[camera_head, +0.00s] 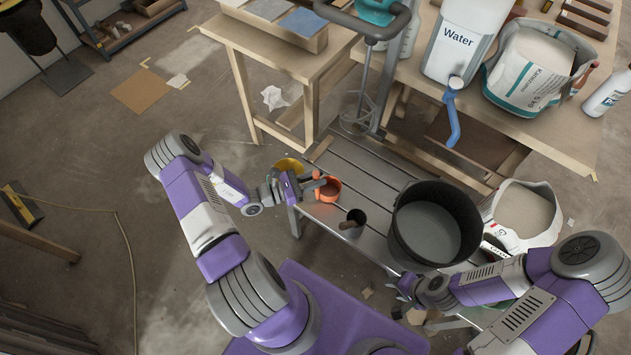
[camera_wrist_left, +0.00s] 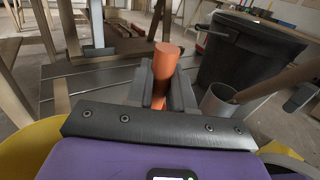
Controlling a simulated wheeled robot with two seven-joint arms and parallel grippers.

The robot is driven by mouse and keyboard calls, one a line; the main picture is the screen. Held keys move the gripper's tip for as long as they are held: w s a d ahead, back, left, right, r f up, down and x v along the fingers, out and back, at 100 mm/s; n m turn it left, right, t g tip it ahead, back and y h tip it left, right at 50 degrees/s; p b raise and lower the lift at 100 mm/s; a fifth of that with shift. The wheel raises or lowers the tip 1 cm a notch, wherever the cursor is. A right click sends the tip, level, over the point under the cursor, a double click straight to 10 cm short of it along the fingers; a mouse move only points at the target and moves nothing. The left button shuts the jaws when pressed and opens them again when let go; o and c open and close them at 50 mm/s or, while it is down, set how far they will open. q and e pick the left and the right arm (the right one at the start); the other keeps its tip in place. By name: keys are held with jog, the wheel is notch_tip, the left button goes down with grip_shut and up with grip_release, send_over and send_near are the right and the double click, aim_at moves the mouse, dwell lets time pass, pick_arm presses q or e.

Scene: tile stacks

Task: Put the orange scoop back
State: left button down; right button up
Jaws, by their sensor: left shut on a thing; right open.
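The orange scoop (camera_head: 329,190) is at the left end of the slatted metal bench (camera_head: 365,178). My left gripper (camera_head: 314,187) is shut on its handle; the orange handle (camera_wrist_left: 164,62) stands between the fingers in the left wrist view. I cannot tell whether the scoop touches the bench or hangs just above it. A yellow round thing (camera_head: 289,166) shows just behind the left gripper, partly hidden by it. My right gripper (camera_head: 404,287) is open and looks empty, low by the bench's front edge, near the black bucket.
A black bucket (camera_head: 400,228) and a grey cup (camera_head: 350,231) with a handle in it stand on the bench right of the scoop. An open bag (camera_head: 552,235) is further right. Behind, a wooden table holds a water container (camera_head: 462,45) and a large bag (camera_head: 520,88).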

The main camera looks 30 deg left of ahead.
pick_arm(q)
jog(key=shift+f, duration=0.3)
jog(key=c, duration=1.4)
grip_release()
jog(key=shift+f, duration=0.1)
jog(key=shift+c, duration=0.2)
jog(key=o, duration=0.4)
jog(key=shift+o, duration=0.2)
jog(key=p+v, duration=0.2)
jog(key=v, duration=1)
jog(key=shift+a, duration=0.1)
